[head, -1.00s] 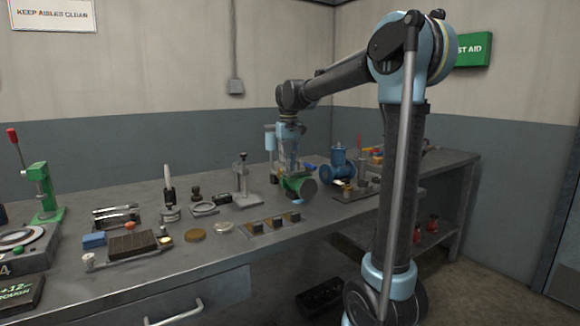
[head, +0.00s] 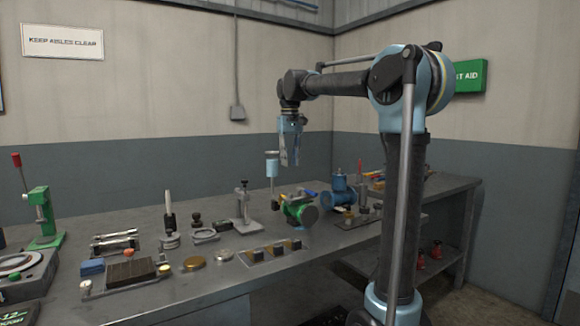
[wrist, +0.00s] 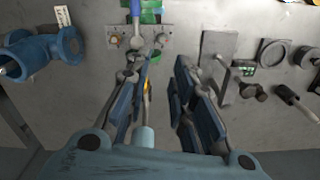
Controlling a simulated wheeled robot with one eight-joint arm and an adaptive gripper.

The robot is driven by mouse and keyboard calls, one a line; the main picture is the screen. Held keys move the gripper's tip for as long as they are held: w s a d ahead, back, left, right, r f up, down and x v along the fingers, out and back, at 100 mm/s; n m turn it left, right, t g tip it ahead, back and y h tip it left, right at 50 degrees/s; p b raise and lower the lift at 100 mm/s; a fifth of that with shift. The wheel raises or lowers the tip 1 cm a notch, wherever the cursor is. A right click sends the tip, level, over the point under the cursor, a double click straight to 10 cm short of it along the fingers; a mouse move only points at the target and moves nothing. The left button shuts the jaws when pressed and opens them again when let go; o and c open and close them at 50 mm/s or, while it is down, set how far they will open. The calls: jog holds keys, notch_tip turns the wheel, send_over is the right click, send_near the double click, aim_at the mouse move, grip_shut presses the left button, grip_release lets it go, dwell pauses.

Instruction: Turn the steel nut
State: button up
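My gripper (head: 290,163) hangs downward in the head view, above the green vise-like fixture (head: 300,211) on the bench. The wrist view shows my gripper (wrist: 162,72) with its fingers apart and nothing clearly held between them. A green part (wrist: 150,14) and a grey plate with small knobs (wrist: 167,38) show at the top there. I cannot make out the steel nut for certain; it is too small or hidden by the fingers.
A light-blue cylinder on a thin post (head: 272,166) stands close to my gripper. A blue valve body (head: 341,190) is to the right. A small stand (head: 243,207) and brass disc (head: 194,263) are to the left.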

jog(key=shift+o, duration=1.3)
jog(key=m, duration=1.2)
send_near(290, 196)
jog(key=f, duration=0.5)
jog(key=w+f, duration=0.1)
jog(key=f, duration=0.2)
grip_shut()
